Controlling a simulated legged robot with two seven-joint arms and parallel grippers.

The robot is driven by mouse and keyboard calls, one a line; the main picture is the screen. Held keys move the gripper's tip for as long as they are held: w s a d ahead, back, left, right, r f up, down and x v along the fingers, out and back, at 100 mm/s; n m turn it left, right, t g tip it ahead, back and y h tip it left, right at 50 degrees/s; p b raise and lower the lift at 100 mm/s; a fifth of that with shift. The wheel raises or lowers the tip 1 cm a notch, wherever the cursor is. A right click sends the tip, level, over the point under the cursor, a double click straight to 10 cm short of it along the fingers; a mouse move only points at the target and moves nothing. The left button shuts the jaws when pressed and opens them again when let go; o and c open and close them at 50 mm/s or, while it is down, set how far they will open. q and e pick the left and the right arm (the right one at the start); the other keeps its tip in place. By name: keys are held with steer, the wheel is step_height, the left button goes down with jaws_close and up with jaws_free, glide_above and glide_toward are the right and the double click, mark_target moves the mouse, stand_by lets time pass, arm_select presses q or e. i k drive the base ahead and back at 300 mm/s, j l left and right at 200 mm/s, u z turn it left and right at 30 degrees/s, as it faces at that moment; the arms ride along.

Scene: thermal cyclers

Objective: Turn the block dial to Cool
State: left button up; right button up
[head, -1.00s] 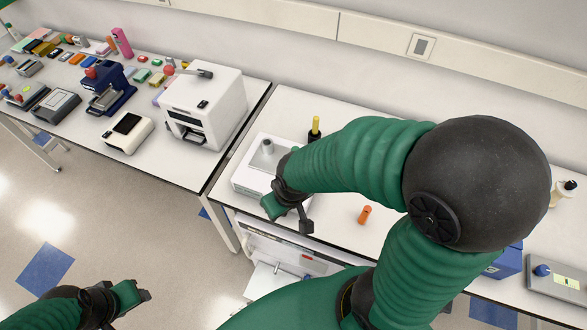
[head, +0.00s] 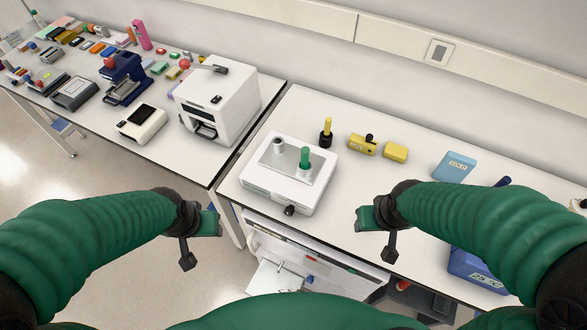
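A white instrument (head: 262,190) with a grey top plate stands at the front left of the near bench. A black knob (head: 290,210) is on its front. A grey post (head: 278,146) and a green-topped post (head: 305,158) rise from the plate. I cannot read any dial markings, so I cannot tell where Cool is. My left gripper (head: 200,240) hangs in front of the bench gap, left of the instrument and apart from it. My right gripper (head: 376,232) is over the bench front, right of the instrument and apart from it. Neither visibly holds anything; finger gaps are unclear.
A yellow-topped black stand (head: 326,132), a yellow block with a black knob (head: 362,145), a plain yellow block (head: 395,152) and a light-blue block (head: 455,166) stand behind. A blue 25 °C unit (head: 478,272) is at right. A white cube-shaped machine (head: 220,100) stands on the left bench.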

mark_target(289, 210)
steer(key=k+j, duration=0.1)
steer(key=j, duration=0.45)
steer(key=k+j+u, duration=0.1)
steer(key=j, duration=0.45)
steer(key=k+j, duration=0.15)
steer(key=j, duration=0.4)
